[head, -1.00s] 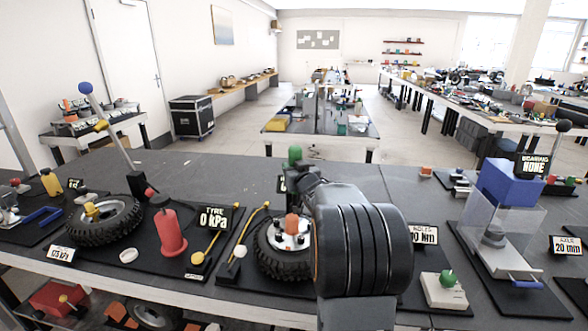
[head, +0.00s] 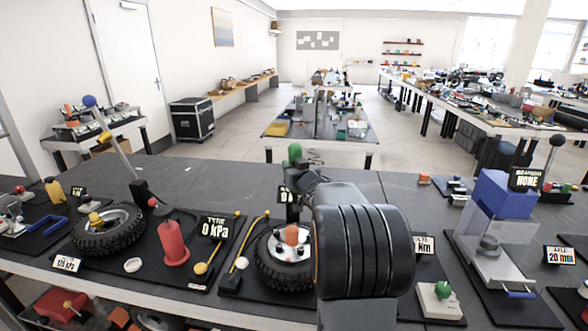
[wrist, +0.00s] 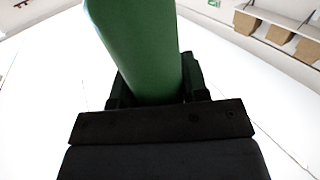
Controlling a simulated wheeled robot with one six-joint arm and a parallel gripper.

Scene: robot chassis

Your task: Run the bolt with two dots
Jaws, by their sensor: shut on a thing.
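My gripper (head: 304,178) is in front of the column of a wheel station and is partly hidden by my arm. It is shut on a green cylindrical handle (wrist: 145,50), which fills the upper middle of the wrist view. A green rounded top (head: 294,152) shows above my gripper in the head view. Below stands a black tyre (head: 264,270) lying flat, with a pale hub (head: 283,251) and an orange piece (head: 291,235) over it. My arm covers its right side. Bolt dots are too small to make out.
A sign reading 0 kPa (head: 217,228) and a red pump-like cylinder (head: 173,243) stand to the left. A second tyre (head: 108,230) lies farther left. A green knob on a white box (head: 440,300) and a blue-topped press (head: 503,194) are at right.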

